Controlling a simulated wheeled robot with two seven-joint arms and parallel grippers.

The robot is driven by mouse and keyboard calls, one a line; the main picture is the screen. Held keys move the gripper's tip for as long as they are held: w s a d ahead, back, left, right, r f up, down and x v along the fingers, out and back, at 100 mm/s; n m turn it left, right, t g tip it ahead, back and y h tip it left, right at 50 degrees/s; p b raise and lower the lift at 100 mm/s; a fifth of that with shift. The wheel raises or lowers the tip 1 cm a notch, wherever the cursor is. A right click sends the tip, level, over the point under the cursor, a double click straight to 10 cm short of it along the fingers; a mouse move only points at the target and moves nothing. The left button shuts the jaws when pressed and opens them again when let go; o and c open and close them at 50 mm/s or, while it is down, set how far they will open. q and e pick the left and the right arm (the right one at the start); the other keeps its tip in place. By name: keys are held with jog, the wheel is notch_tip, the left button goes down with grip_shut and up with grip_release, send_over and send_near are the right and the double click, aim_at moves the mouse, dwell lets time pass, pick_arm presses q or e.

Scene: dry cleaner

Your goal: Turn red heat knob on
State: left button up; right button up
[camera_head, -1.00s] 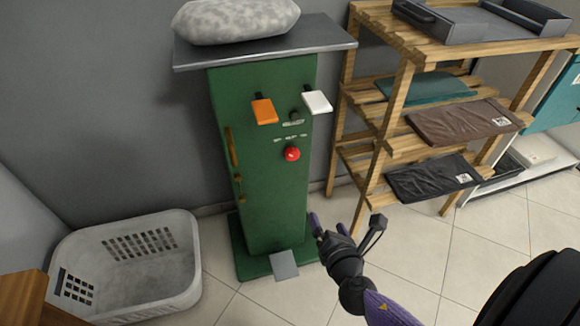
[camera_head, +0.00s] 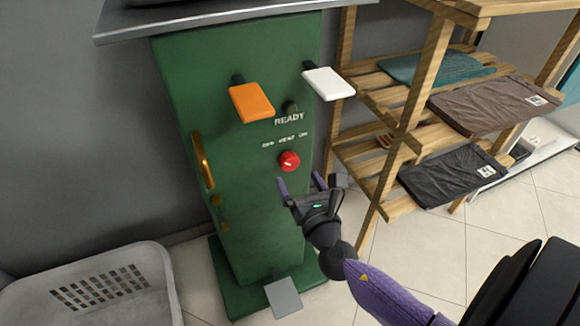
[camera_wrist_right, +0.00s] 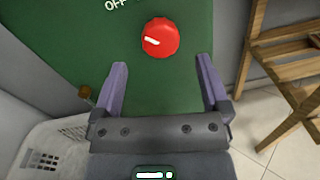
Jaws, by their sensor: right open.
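The red heat knob (camera_head: 289,161) is on the front of the green cabinet (camera_head: 260,215), below the word READY and the OFF HEAT ON lettering. Its white mark points left toward OFF in the right wrist view, where the knob (camera_wrist_right: 160,38) sits just beyond and between the fingertips. My right gripper (camera_head: 300,182) is open and empty, a little below the knob in the head view. Its two purple fingers (camera_wrist_right: 162,66) are apart, and neither touches the knob. My left gripper is not in view.
An orange paddle (camera_head: 251,103) and a white paddle (camera_head: 329,84) stick out above the knob. A brass handle (camera_head: 203,160) is at the left. A wooden shelf (camera_head: 410,140) with folded clothes stands right. A grey basket (camera_head: 90,290) sits on the floor at left.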

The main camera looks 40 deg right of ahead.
aim_at(291, 166)
jog(key=x, duration=0.4)
jog(key=shift+w+d, duration=0.15)
jog(key=shift+w, duration=0.2)
jog(key=shift+c, duration=0.2)
jog(key=c, duration=1.2)
